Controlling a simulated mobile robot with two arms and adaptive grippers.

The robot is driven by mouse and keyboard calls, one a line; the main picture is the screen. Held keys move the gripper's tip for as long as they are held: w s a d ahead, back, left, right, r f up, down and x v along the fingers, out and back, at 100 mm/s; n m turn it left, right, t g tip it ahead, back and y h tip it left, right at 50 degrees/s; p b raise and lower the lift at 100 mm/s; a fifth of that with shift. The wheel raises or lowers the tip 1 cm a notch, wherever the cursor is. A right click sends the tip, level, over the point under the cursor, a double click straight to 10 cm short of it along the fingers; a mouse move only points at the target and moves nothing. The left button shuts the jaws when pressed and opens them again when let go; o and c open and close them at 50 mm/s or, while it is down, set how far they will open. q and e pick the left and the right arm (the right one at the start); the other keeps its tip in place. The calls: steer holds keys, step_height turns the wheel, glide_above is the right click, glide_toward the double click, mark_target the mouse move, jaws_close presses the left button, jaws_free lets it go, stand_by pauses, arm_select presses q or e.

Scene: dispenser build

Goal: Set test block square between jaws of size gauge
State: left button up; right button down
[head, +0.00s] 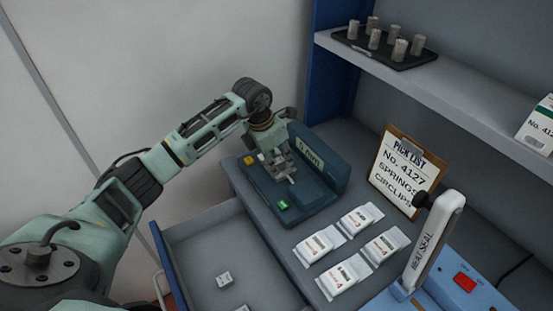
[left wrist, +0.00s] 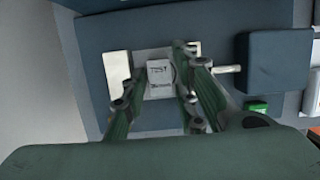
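The size gauge (head: 317,208) is a dark blue-green unit with a raised back, a yellow pad and a green pad, on the counter. In the left wrist view its pale left jaw plate (left wrist: 117,82) and a right jaw with a rod (left wrist: 228,69) show. The white test block (left wrist: 160,76), marked TEST, lies between the jaws, looking about square to them. My left gripper (left wrist: 160,80) is over the gauge with a finger close against each side of the block; it also shows in the head view (head: 282,170). My right gripper is not in view.
An open drawer (head: 205,245) with small white blocks (head: 224,280) is in front. Several white packets (head: 357,220) lie right of the gauge, by a clipboard (head: 407,170) and a blue sealer (head: 450,290). A shelf above holds a black tray (head: 392,60) of grey cylinders.

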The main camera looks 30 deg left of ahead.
arm_select(q)
steer(key=shift+r, duration=0.45)
steer(key=b+v, duration=0.2)
steer(key=v, duration=0.9)
steer(key=shift+r, duration=0.2)
steer(key=shift+s+f, duration=0.1)
